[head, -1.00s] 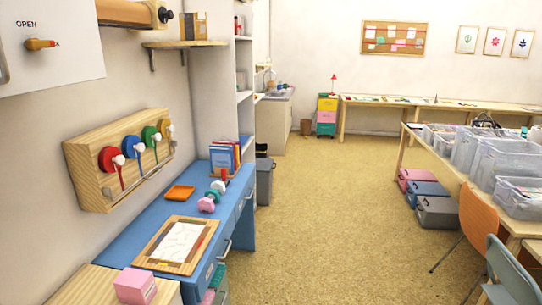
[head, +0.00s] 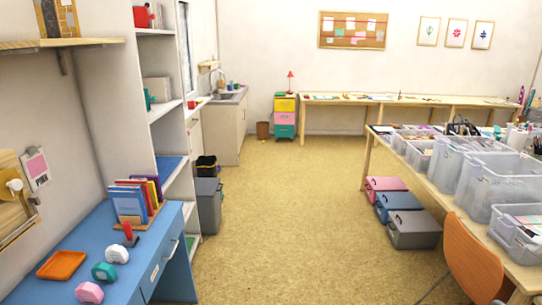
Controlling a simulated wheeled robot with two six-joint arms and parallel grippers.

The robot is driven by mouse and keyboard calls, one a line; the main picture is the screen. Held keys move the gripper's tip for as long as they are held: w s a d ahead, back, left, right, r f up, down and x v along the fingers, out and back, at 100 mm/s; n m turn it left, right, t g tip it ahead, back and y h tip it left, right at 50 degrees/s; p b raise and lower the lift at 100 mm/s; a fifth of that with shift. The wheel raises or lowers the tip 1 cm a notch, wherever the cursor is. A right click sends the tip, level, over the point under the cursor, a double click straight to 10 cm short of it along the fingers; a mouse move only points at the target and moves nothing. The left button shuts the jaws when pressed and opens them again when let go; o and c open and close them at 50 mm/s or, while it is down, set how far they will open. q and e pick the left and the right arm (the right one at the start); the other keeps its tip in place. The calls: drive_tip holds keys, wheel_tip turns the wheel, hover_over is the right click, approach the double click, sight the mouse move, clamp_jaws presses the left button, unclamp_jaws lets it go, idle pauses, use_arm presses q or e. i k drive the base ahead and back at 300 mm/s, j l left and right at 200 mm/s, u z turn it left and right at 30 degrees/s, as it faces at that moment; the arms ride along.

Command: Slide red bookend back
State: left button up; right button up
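A row of upright books (head: 136,200) with blue, red and purple covers stands in a wooden holder (head: 153,218) at the back of the blue desk (head: 160,245). A small upright red piece (head: 128,231) on a dark base stands on the desk just in front of the books. I cannot tell for sure whether it is the red bookend, as it is small in the head view. Neither of my grippers is in view.
An orange tray (head: 62,265) and white (head: 117,254), green (head: 104,272) and pink (head: 89,292) rounded items lie on the desk. White shelves (head: 165,105) rise behind it. The floor (head: 300,220) to the right is open, up to storage boxes (head: 412,230) under the table.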

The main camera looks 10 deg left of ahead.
sight(141, 18)
drive_tip(key=i+u, duration=0.15)
drive_tip(key=i, duration=0.4)
drive_tip(key=i+l+u, duration=0.15)
drive_tip(key=i, duration=0.45)
drive_tip(key=i+l+u, duration=0.1)
drive_tip(key=i, duration=0.45)
